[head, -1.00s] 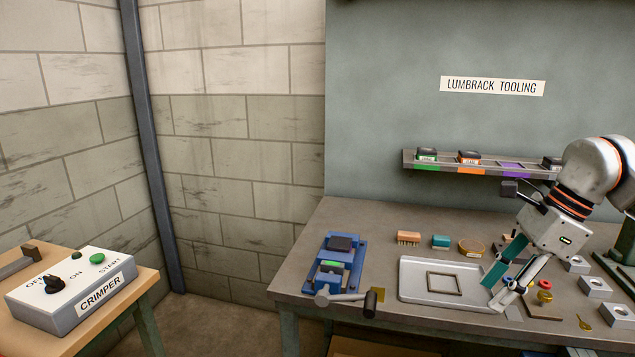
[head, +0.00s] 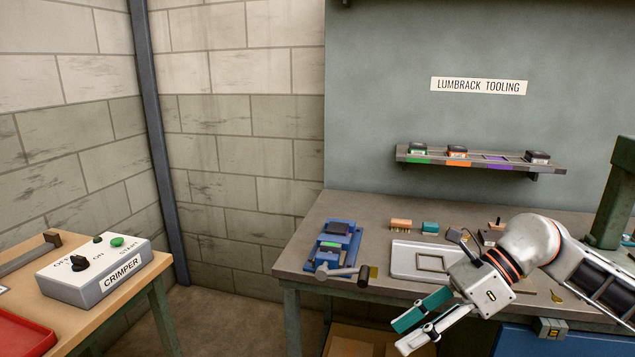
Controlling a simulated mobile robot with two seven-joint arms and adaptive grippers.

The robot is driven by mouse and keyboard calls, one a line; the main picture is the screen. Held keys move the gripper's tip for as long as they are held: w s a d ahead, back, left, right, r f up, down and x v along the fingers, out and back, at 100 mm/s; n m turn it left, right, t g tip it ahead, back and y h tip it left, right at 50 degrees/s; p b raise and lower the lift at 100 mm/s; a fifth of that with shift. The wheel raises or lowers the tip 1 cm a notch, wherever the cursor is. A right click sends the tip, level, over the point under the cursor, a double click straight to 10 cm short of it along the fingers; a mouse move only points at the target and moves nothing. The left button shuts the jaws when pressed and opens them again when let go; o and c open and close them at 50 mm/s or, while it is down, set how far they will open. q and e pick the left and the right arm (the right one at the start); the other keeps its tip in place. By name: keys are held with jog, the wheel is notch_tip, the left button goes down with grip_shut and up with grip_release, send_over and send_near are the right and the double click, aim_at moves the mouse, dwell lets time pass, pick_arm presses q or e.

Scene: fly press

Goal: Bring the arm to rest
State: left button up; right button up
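My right arm comes in from the right. Its gripper (head: 399,337) hangs in front of the bench's front edge, with the fingers pointing down and to the left. The teal finger and the pale finger are apart, with nothing seen between them. The arm covers part of the bench's right side and the right part of the grey tray (head: 402,262). My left gripper is not in view.
A blue fixture with a crank (head: 338,228) stands at the bench's left end. Brushes (head: 400,224) lie behind the tray. A shelf (head: 478,162) holds several dark-topped blocks. A crimper box (head: 97,268) sits on the left table. Floor between the tables looks clear.

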jog(key=s+a+m+y, duration=0.3)
jog(key=a+m+y, duration=0.4)
jog(key=a, duration=0.5)
jog(key=w+d+f+m+t+h, duration=0.1)
jog(key=d+f+m+t+h, duration=0.4)
jog(key=f+m+t, duration=0.7)
jog(key=w+d+f+m+t+h, duration=0.1)
jog(key=d+f+m+t+h, duration=0.5)
jog(key=m, duration=1.3)
jog(key=s+d+f+m+g+h, duration=0.1)
jog(key=s+d+f+m+g, duration=0.1)
jog(key=s+f, duration=0.6)
jog(key=s+d+f+m+g+h, duration=0.2)
jog(key=s+f+m, duration=0.4)
jog(key=f, duration=0.5)
jog(key=s+d+g, duration=0.1)
jog(key=s+g, duration=0.1)
jog(key=shift+d+m+g+h+p, duration=0.15)
jog(key=shift+m+g+h+p, duration=0.15)
jog(key=shift+m+g+p, duration=0.1)
jog(key=shift+w, duration=0.1)
jog(key=shift+c, duration=0.4)
